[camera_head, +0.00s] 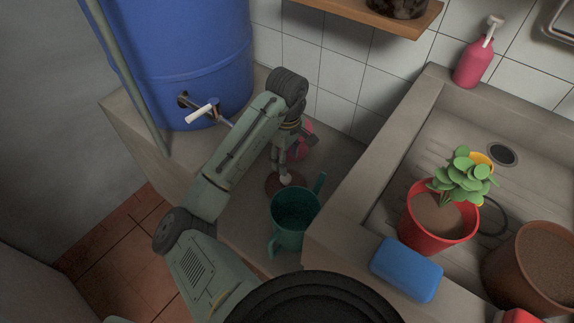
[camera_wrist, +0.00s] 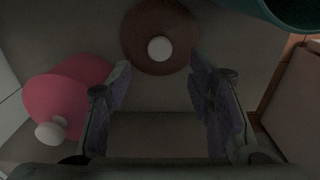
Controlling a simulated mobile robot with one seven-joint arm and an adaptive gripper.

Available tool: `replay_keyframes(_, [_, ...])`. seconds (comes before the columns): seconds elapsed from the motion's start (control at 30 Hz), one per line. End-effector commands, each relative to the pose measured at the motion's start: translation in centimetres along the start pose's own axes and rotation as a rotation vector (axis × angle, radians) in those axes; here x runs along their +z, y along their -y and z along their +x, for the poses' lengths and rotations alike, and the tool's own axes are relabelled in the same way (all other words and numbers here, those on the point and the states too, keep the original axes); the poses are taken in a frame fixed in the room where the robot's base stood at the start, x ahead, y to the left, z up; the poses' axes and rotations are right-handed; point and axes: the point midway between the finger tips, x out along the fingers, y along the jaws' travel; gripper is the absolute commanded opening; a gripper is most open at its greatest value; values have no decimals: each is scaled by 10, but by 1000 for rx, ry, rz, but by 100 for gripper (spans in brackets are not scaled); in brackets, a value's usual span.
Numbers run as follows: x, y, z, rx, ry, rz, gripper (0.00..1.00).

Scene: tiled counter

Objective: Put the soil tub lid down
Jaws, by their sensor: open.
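The soil tub lid, a reddish-brown disc with a white knob, lies on the counter in the head view (camera_head: 273,184), partly hidden by my gripper (camera_head: 287,164). In the wrist view the lid (camera_wrist: 137,35) is at the top middle, knob facing the camera. My gripper (camera_wrist: 160,85) is open there, its fingers apart with nothing between them. The knob is just beyond the fingertips and clear of them. An open brown tub of soil (camera_head: 540,262) stands at the right of the head view.
A pink object (camera_wrist: 70,95) with a white end is left of my gripper. A teal watering can (camera_head: 295,212) stands close to the lid. A blue barrel (camera_head: 185,50) with a tap is behind left. A red potted plant (camera_head: 430,225) and a blue sponge (camera_head: 405,268) are right.

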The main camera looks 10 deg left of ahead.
Motion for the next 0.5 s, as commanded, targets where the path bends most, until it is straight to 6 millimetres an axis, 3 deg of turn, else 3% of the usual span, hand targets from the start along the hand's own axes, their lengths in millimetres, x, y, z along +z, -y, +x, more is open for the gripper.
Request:
replay_keyframes(0.2, [0, 0, -22, 0, -1, 0, 47])
replay_keyframes(0.5, [0, 0, -24, 0, 1, 0, 47])
